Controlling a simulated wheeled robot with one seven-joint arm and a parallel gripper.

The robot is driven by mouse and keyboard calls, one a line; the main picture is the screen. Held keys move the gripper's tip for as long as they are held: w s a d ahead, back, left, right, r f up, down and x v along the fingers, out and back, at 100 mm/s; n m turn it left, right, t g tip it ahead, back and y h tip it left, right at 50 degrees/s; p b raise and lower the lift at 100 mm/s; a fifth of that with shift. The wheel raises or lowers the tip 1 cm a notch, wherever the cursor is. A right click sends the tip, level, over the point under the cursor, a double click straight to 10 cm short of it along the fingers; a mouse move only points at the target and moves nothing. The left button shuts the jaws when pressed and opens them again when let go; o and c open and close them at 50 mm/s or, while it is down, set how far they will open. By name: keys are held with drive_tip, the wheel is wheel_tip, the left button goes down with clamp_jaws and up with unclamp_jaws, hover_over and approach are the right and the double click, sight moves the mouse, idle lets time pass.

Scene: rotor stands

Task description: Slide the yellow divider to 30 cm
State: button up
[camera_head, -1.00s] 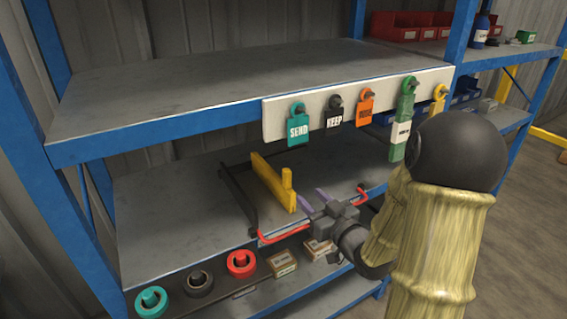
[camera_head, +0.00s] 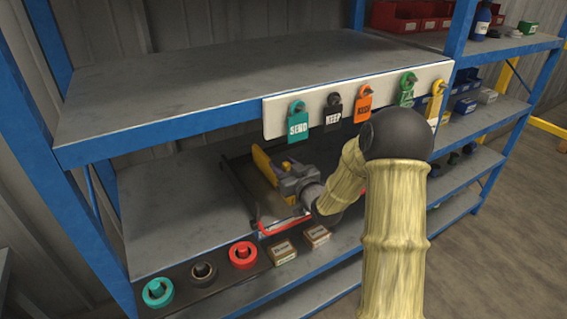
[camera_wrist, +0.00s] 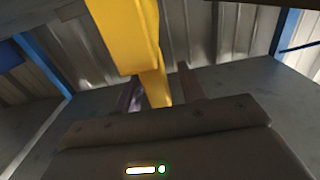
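The yellow divider (camera_head: 261,160) stands on the middle shelf inside a dark frame with red ends, partly hidden behind my gripper (camera_head: 286,172). In the wrist view the divider (camera_wrist: 128,40) rises in front of my gripper (camera_wrist: 160,88). Its lower upright part lies between the two fingers. The fingers look apart, with a gap on the right side of the divider. I cannot tell whether the left finger touches it. No scale marks can be read.
A white rail (camera_head: 350,101) with hanging tags, including a teal SEND tag (camera_head: 298,128), runs above my gripper along the upper shelf edge. Rings and small boxes, including a red ring (camera_head: 243,255), sit on the lower shelf. The middle shelf is clear at left (camera_head: 170,215).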

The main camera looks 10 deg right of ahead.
drive_tip(key=shift+w, duration=0.1)
clamp_jaws()
